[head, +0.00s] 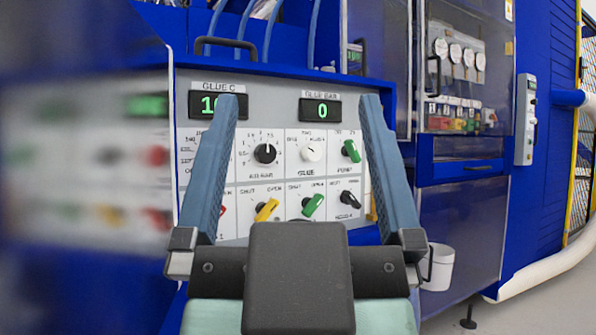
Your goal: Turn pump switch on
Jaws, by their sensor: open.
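The control panel (279,138) faces me, with two rows of knobs. The pump switch (350,151) is a green knob at the upper right of the panel, tilted with its upper end to the left. My gripper (303,110) is open, its two long blue-grey fingers spread on either side of the knobs. The right finger is just right of the pump switch in the picture; I cannot tell whether it touches. The display marked GLUE C (208,103) is partly covered by the left finger. The GLUE BAR display (321,110) reads 0.
A black knob (265,153) and a white knob (310,151) share the upper row. Yellow (267,210), green (313,205) and black (348,199) knobs sit below. A white bucket (438,267) hangs at right. A pale pipe (545,272) runs along the floor.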

